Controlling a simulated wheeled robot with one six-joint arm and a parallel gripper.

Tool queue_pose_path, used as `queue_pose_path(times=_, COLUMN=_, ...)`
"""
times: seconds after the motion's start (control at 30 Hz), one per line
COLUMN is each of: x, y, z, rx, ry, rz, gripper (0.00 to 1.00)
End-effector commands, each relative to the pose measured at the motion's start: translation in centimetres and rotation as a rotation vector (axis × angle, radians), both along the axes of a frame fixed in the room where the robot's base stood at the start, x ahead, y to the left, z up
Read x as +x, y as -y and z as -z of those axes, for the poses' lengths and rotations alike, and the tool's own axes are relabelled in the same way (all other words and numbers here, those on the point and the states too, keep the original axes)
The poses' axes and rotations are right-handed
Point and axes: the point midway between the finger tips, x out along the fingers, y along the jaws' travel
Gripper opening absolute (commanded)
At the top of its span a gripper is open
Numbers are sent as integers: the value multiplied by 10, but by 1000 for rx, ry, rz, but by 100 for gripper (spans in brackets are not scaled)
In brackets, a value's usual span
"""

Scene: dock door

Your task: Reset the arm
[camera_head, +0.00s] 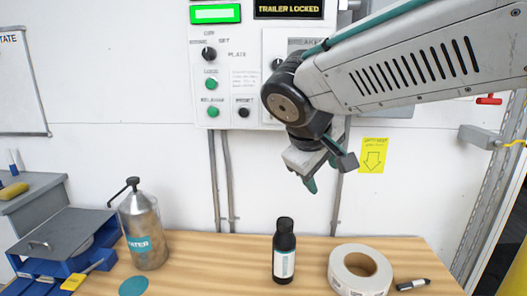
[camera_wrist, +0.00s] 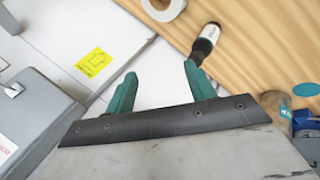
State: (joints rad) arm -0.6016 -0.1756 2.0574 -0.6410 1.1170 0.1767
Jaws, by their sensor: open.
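My gripper (camera_head: 322,180) hangs in front of the wall, above and slightly right of the dark bottle in the head view. Its green fingers also show in the wrist view (camera_wrist: 158,85), spread apart with nothing between them. My arm comes in from the upper right and bends down at a dark wrist joint. It covers part of the control panel (camera_head: 228,75) behind it.
A metal water can (camera_head: 145,232) and a blue bin (camera_head: 50,270) stand at the left. A yellow note (camera_head: 372,155) is on the wall.

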Motion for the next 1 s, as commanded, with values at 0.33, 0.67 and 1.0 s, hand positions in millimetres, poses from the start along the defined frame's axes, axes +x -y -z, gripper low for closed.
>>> queue_pose_path(times=0.33, x=-191, y=119, z=87, rx=397, ry=-347, rz=417, gripper=54)
queue_pose_path(times=0.67, x=-231, y=151, z=91, rx=540, ry=-250, rz=615, gripper=54)
queue_pose_path(times=1.0, x=-231, y=152, z=91, rx=540, ry=-249, rz=622, gripper=36)
